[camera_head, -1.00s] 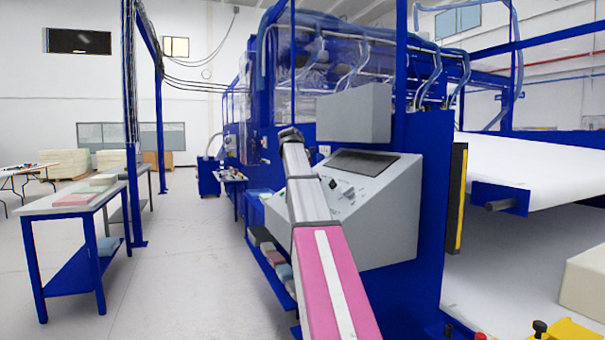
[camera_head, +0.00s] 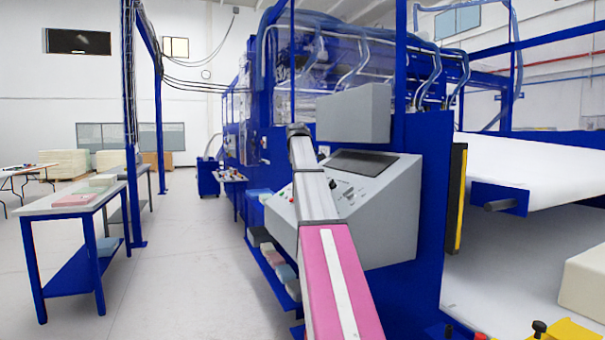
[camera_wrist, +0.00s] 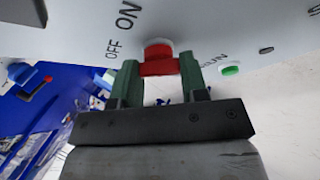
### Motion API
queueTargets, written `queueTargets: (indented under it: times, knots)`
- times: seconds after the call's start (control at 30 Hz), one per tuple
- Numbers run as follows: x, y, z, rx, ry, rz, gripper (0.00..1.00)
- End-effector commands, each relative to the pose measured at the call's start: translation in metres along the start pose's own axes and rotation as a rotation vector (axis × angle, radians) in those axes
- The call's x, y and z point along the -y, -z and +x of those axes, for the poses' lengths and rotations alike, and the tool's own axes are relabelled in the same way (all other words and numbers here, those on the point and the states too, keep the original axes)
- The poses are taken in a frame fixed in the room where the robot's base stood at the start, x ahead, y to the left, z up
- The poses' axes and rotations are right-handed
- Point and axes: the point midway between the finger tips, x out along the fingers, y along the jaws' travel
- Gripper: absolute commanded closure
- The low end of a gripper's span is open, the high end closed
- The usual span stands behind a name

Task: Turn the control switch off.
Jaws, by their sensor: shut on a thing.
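The control switch, a red knob (camera_wrist: 159,64) on a pale round base, sits on the light grey panel in the wrist view. OFF and ON labels are printed beside it. My gripper (camera_wrist: 159,68) has its two green fingers on either side of the red knob and is shut on it. The knob's exact pointing is hard to read. In the head view my arm reaches toward the sloped grey control console (camera_head: 385,215), and the arm hides the gripper and the switch.
A green button (camera_wrist: 230,70) sits right of the switch. The console has a dark screen (camera_head: 360,162) and small knobs. Foam blocks lie on a low shelf below it. A work table (camera_head: 60,207) stands at left, with open floor between.

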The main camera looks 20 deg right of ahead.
Motion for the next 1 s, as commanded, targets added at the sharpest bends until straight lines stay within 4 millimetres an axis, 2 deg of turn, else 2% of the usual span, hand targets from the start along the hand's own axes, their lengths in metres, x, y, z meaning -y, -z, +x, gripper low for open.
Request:
queueTargets:
  times: [0.5,0.53,0.6,0.87,1.0]
  knots:
    - [0.0004,0.0000,0.0000,0.001,0.009,-0.019,0.83]
    - [0.0004,0.0000,0.0000,0.001,0.009,-0.019,0.53]
    - [0.0003,0.0000,0.0000,0.001,0.008,-0.019,0.34]
    - [0.0001,-0.0001,-0.0003,0.001,0.008,-0.018,0.34]
    - [-0.0004,0.0001,-0.0079,0.000,0.007,-0.017,0.34]
